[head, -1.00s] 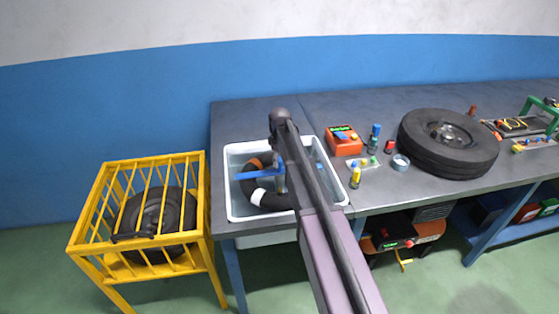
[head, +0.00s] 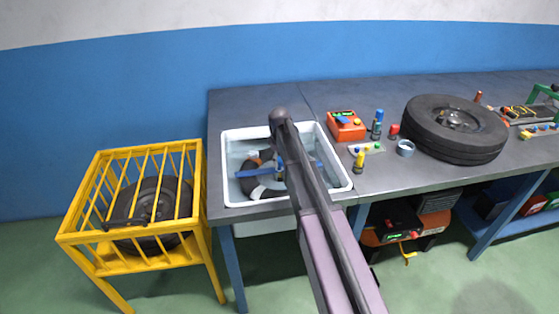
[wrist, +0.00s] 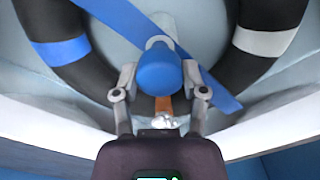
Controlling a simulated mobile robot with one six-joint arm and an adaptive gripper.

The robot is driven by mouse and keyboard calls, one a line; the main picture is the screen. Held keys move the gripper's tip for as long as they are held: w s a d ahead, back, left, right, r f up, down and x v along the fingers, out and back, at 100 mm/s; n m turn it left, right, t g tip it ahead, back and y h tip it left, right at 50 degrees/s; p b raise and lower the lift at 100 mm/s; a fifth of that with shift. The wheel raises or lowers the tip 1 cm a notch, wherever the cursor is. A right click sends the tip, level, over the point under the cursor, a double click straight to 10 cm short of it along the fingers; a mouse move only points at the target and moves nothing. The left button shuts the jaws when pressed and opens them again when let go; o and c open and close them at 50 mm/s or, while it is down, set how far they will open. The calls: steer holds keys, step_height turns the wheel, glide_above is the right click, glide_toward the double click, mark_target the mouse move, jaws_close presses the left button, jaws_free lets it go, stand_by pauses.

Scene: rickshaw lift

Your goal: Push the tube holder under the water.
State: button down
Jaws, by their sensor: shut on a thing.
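The tube holder (head: 256,173) is a blue bar lying across the basin, over the dark inner tube (head: 250,186). In the wrist view the bar (wrist: 133,22) runs diagonally below a blue knob (wrist: 158,74). My gripper (wrist: 160,80) has its fingers on both sides of this knob and is shut on it. The tube shows blue, white and orange bands. In the head view, pale water partly veils the tube, so parts of it look submerged. My arm hides the gripper and the right part of the basin in the head view.
The white basin (head: 226,165) is set in the grey workbench (head: 243,106). A yellow cage (head: 75,215) with a tire stands at the left.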

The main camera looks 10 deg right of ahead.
steer(key=shift+s+f, duration=0.2)
steer(key=shift+f, duration=0.15)
steer(key=shift+c, duration=2.4)
jaws_free()
steer(key=o, duration=0.4)
steer(key=shift+w+f, duration=0.15)
steer(key=shift+c, duration=0.2)
steer(key=shift+r, duration=0.25)
step_height(320, 180, up, 22)
steer(key=p, duration=2.2)
steer(key=s+f+m+b, duration=0.3)
steer(key=s, duration=0.6)
steer(key=s+f+m+b, duration=0.3)
steer(key=s+f+b, duration=0.1)
steer(key=s, duration=0.5)
steer(key=s+f+m+b, duration=0.2)
steer(key=s+f+b, duration=0.2)
steer(key=s, duration=0.6)
steer(key=shift+f+m, duration=0.25)
steer(key=shift+m, duration=0.15)
